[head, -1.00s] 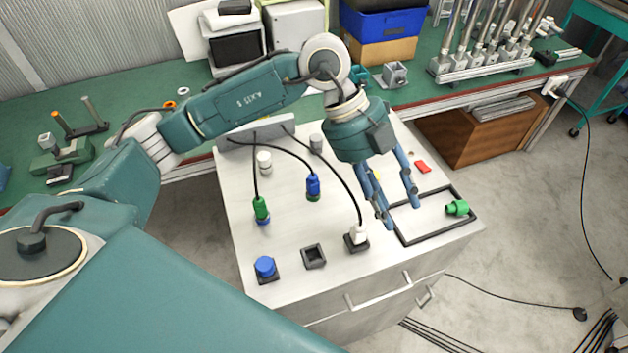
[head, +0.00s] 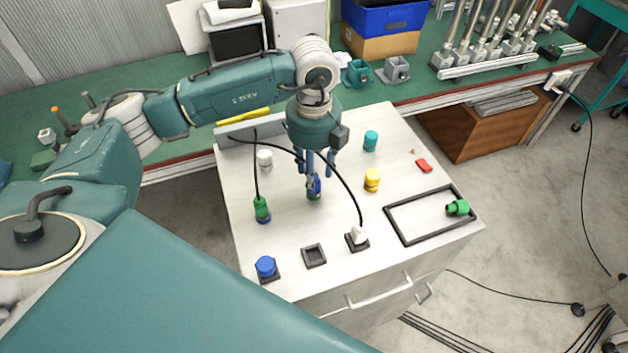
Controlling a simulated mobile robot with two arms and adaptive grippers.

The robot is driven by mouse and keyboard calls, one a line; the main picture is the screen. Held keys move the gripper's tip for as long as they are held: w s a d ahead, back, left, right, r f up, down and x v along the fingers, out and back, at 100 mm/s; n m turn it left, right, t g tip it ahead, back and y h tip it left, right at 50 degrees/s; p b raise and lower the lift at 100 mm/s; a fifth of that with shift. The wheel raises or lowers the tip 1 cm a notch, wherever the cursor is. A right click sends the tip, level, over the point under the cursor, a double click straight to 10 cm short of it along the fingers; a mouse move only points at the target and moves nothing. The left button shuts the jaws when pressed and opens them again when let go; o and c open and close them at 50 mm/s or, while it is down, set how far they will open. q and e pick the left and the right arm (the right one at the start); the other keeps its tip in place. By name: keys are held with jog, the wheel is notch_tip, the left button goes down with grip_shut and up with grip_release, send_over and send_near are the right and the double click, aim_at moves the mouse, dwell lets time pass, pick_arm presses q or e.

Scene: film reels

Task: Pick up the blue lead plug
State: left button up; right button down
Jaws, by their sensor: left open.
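The blue lead plug (head: 314,193) stands upright on the white cabinet top, blue above with a green band at its base. My left gripper (head: 318,176) is open and points down over it, with fingers around or just in front of its upper part. I cannot tell whether they touch it. The fingers hide part of the plug and its lead. A green lead plug (head: 262,207) with a blue base stands to its left, and a white lead plug (head: 357,234) sits in a dark square socket at the front right. My right gripper is not in view.
A blue cap (head: 265,265) sits on a dark base, beside an empty square socket (head: 314,255). A yellow cylinder (head: 372,180), teal cylinder (head: 371,140) and red piece (head: 424,165) stand right. A dark frame (head: 398,226) holds a green connector (head: 457,208). Black leads arc across the top.

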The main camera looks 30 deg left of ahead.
pick_arm(q)
notch_tip(320, 180, down, 2)
jog(key=shift+f+p, duration=0.15)
jog(key=shift+p, duration=0.2)
jog(key=shift+f, duration=0.5)
grip_shut()
jog(key=shift+w+r, duration=0.1)
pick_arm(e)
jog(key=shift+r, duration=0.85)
